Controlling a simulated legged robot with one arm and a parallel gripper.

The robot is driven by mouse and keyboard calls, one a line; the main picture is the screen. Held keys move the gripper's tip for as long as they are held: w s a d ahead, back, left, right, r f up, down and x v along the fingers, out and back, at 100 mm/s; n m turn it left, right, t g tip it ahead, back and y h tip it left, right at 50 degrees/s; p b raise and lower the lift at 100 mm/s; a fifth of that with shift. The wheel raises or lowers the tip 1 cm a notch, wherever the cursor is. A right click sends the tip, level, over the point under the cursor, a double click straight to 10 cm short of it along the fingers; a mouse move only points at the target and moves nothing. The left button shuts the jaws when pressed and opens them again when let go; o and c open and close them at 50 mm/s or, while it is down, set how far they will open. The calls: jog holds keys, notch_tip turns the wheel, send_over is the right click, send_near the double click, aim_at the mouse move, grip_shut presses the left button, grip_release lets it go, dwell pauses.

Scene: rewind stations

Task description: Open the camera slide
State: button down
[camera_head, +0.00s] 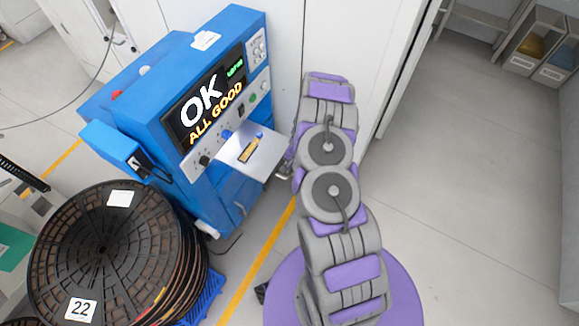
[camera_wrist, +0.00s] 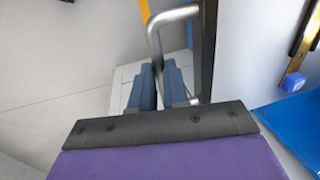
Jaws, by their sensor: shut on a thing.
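The camera slide (camera_head: 257,150) is a pale metal plate standing out from the front of the blue machine, below its screen. A yellow and dark bar lies on it. In the wrist view the slide's pale surface (camera_wrist: 250,45) fills the upper right. A bent grey metal handle (camera_wrist: 176,14) is at its dark edge. My gripper (camera_wrist: 158,68) has its blue fingers closed around one leg of this handle. In the head view my arm hides most of the gripper beside the slide's right end.
The blue machine (camera_head: 150,115) has a lit screen (camera_head: 212,105) reading "OK ALL GOOD". A stack of black reels (camera_head: 65,245) stands at lower left on a blue pallet. White cabinets stand behind. The floor (camera_head: 470,190) to the right is clear.

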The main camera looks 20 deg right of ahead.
jog(key=shift+s+d, duration=0.1)
jog(key=shift+s, duration=0.05)
jog(key=c, duration=1.1)
grip_release()
jog(key=shift+r, duration=0.1)
jog(key=r+p, duration=0.1)
jog(key=r, duration=0.4)
jog(key=s+d+r+p, duration=0.1)
jog(key=r+p, duration=0.1)
jog(key=r, duration=0.4)
jog(key=s+d+r+p, duration=0.1)
jog(key=r, duration=0.4)
jog(key=shift+s+r, duration=0.25)
jog(key=shift+r, duration=0.1)
